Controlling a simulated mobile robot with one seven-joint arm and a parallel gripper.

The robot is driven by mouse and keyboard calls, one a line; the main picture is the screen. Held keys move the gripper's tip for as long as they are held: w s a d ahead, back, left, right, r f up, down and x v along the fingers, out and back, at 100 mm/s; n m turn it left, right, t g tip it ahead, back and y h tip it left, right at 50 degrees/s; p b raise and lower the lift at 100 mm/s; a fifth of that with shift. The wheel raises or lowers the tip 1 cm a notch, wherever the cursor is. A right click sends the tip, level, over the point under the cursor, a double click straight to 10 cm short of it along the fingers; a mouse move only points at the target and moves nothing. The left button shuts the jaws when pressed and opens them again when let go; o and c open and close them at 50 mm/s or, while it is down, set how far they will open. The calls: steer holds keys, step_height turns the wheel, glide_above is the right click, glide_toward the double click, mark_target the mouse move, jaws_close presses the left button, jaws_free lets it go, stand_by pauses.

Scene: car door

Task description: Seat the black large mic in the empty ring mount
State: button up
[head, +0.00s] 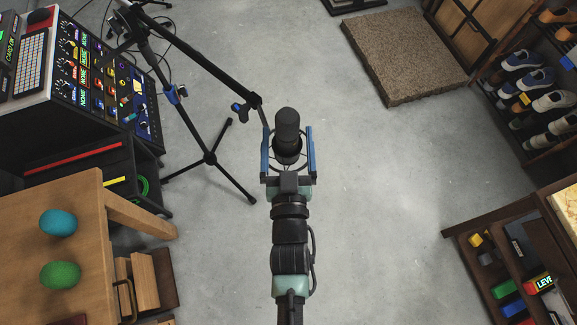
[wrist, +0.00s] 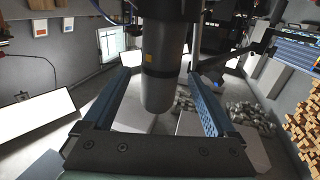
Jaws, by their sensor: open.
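The black large mic (head: 286,128) stands upright at the end of the stand's boom. The thin ring mount (head: 300,160) shows around its lower part. The wrist view shows the mic's grey cylindrical body (wrist: 160,85) reaching down below a dark piece at the top edge. My gripper (head: 288,143) is open, with one blue finger on each side of the mic. In the wrist view gaps show between the mic and both fingers (wrist: 160,105), so it is not gripped. How deep the mic sits in the ring is hard to tell.
A black tripod stand (head: 210,158) with a boom (head: 200,62) rises at the left. A wooden table (head: 90,215) with two balls is at lower left, beside an equipment rack (head: 95,75). Shelves (head: 535,75) line the right. The floor (head: 390,190) right of my arm is clear.

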steer(key=s+b, duration=0.1)
steer(key=s, duration=0.6)
steer(key=shift+s, duration=0.3)
steer(key=shift+d, duration=0.1)
